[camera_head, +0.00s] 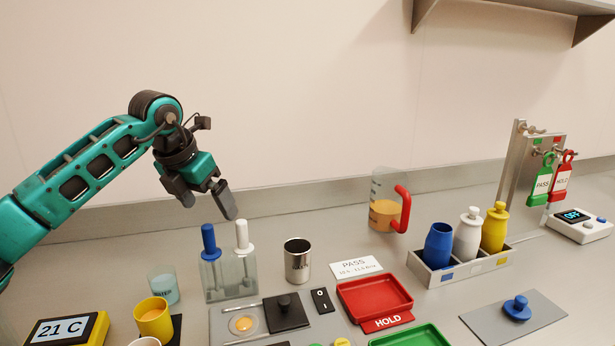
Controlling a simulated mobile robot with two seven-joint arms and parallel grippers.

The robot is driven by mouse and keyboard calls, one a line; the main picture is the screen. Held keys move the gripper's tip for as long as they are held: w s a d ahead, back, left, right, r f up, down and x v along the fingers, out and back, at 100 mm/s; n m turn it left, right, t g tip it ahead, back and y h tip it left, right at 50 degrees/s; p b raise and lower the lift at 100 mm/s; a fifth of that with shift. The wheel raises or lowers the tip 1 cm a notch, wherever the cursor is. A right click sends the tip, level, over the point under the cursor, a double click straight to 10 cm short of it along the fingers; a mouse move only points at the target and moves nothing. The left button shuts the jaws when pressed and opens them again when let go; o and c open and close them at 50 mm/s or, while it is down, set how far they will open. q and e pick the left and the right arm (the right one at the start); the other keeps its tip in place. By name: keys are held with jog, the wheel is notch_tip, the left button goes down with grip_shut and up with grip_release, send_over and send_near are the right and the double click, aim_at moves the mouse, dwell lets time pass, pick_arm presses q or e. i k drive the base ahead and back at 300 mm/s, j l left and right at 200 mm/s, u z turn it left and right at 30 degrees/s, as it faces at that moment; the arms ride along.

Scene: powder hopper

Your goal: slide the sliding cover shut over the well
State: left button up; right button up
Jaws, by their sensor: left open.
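The sliding cover (293,318) is a black square plate with a dark round knob, on a grey metal plate at the bottom centre. The round well (243,325), with orange powder in it, lies just left of the cover and is uncovered. My left gripper (209,205) is open and empty, fingers pointing down. It is in the air above and behind the well, near the tops of the blue-handled tool (208,238) and the white-handled tool (241,236). My right gripper is not in view.
A clear holder (230,275) with the two tools stands behind the well. A steel cup (297,261) is behind the cover, and a black switch (321,300) is to its right. A yellow cup (153,318) stands left; a red tray (374,300) lies right.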

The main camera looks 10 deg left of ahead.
aim_at(283, 313)
jog(key=k, duration=1)
